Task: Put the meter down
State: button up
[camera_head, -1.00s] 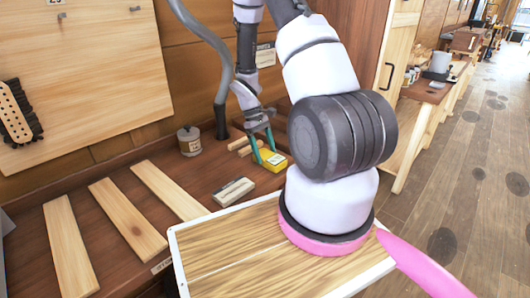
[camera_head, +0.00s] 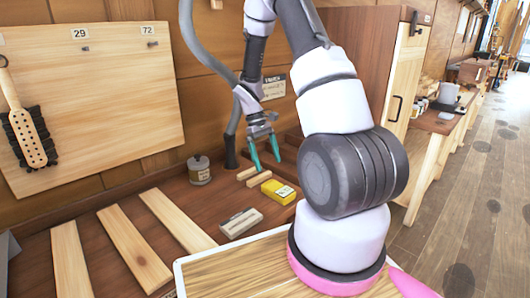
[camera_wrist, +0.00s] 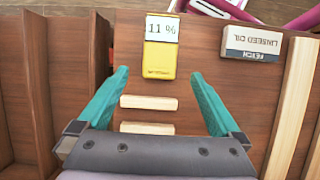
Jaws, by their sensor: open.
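The meter is a small yellow block (camera_head: 279,191) with a pale display. It lies on the brown bench top. In the wrist view the meter (camera_wrist: 161,48) shows a display reading "11 %". My gripper (camera_head: 265,164) is open and empty above the bench, just behind and above the meter. In the wrist view its teal fingertips (camera_wrist: 161,80) are spread wide, with the meter beyond them and apart from both.
Two small wood strips (camera_wrist: 149,103) lie beside the meter. A block labelled linseed oil (camera_wrist: 252,43) is nearby; in the head view it is grey-white (camera_head: 240,222). A can (camera_head: 199,170) stands at the back. Wood planks (camera_head: 134,248) lie left.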

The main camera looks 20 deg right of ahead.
jog(key=s+a+r+m+t+y, duration=0.1)
jog(key=s+a+r+m+t, duration=0.15)
jog(key=r, duration=0.85)
jog(key=s+a+r+m+t+y, duration=0.1)
jog(key=s+a+r+t, duration=0.15)
jog(key=r, duration=0.85)
jog(key=s+a+r+m+t, duration=0.2)
jog(key=s+r+t, duration=0.1)
jog(key=s+r, duration=0.3)
jog(key=s+a+r+m+t+y, duration=0.1)
jog(key=s+a+r+m+t, duration=0.1)
jog(key=s+r, duration=0.4)
jog(key=shift+s+a+t+y, duration=0.15)
jog(key=shift+s+t+y, duration=0.2)
jog(key=shift+t, duration=0.35)
jog(key=shift+m, duration=0.25)
